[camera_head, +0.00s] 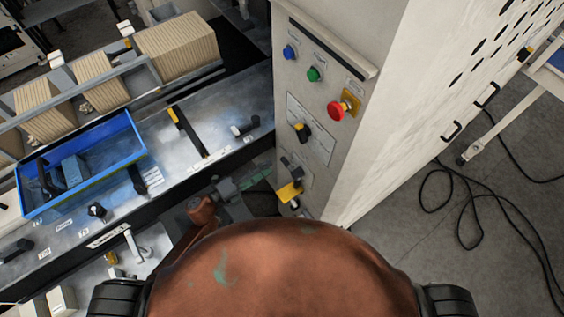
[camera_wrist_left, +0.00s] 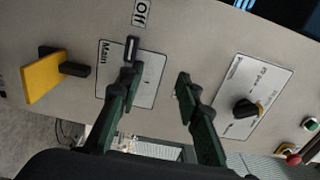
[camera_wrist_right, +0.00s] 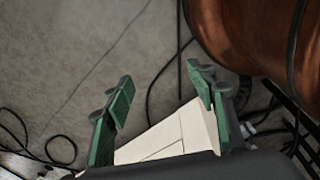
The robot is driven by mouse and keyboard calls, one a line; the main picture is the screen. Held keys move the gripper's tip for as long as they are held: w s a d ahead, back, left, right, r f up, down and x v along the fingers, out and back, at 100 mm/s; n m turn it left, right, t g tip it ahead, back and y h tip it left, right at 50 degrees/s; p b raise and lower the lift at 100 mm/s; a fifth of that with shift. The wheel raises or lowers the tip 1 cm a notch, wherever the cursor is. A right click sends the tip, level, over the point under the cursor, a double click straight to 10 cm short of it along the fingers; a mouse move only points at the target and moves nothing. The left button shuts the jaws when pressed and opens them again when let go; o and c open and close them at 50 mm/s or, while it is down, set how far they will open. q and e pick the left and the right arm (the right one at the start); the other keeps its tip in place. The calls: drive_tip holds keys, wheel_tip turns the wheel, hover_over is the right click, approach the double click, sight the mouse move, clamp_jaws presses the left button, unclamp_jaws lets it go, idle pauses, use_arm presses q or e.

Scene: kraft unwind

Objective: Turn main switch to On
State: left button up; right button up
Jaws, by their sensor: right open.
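The main switch (camera_wrist_left: 131,49) is a dark lever on a white plate marked "Main" in the left wrist view. It lies toward a label reading "Off" (camera_wrist_left: 142,12). In the head view it sits low on the cabinet's panel (camera_head: 291,168). My left gripper (camera_wrist_left: 156,75) is open in front of the plate, one green finger overlapping the lever's near end and the other to its right. Whether it touches the lever I cannot tell. In the head view my left gripper (camera_head: 258,178) is just left of the panel. My right gripper (camera_wrist_right: 160,88) is open and empty above the floor.
A yellow handle (camera_wrist_left: 43,82) juts out beside the main switch. A black rotary knob (camera_wrist_left: 245,108) is on another plate to the right. The panel also carries a red emergency button (camera_head: 336,111), a green button (camera_head: 314,74) and a blue button (camera_head: 289,52). Cables (camera_head: 468,205) lie on the floor.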

sight(283, 163)
use_arm(q)
drive_tip(key=w+d+f+b, duration=0.1)
drive_tip(key=w+d+f, duration=0.1)
drive_tip(key=w+d+f+b, duration=0.1)
drive_tip(key=w+d+f, duration=0.1)
drive_tip(key=d, duration=0.1)
drive_tip(key=shift+w+d+f, duration=0.2)
drive_tip(key=shift+w+f, duration=0.05)
drive_tip(key=shift+f, duration=0.15)
drive_tip(key=shift+w+d, duration=0.3)
drive_tip(key=shift+d, duration=0.1)
use_arm(e)
drive_tip(key=f, duration=0.1)
drive_tip(key=s+f, duration=0.1)
drive_tip(key=f, duration=0.1)
drive_tip(key=shift+s+f, duration=0.1)
drive_tip(key=shift+f, duration=0.1)
use_arm(q)
drive_tip(key=shift+c, duration=0.7)
clamp_jaws()
drive_tip(key=shift+f, duration=0.1)
